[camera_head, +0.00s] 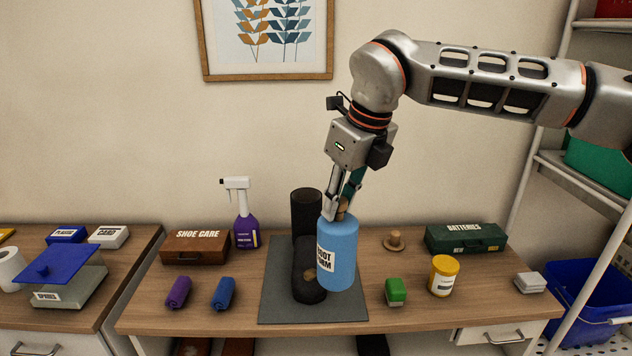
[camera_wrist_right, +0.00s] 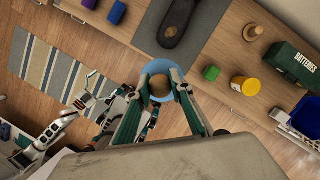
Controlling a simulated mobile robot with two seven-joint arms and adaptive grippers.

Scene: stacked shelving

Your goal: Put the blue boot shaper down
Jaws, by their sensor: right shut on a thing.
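The blue boot shaper (camera_head: 338,252) is a light blue cylinder with a "BOOT FORM" label and a wooden knob on top. My right gripper (camera_head: 341,207) is shut on the knob from above, and the shaper hangs upright. In the head view it covers part of the black boot (camera_head: 308,275) and grey mat (camera_head: 275,290). In the right wrist view the shaper (camera_wrist_right: 160,97) shows below the fingers, by the table's front edge, apart from the boot (camera_wrist_right: 180,25). Its underside is hidden. My left arm shows small in the right wrist view; its jaws are unclear.
On the wooden table (camera_head: 375,309), a green block (camera_head: 396,291), yellow tub (camera_head: 443,276), wooden knob piece (camera_head: 394,241) and batteries box (camera_head: 465,238) stand right. Purple (camera_head: 178,292) and blue (camera_head: 223,293) rolls, a spray bottle (camera_head: 245,225) and shoe care box (camera_head: 195,247) are left.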

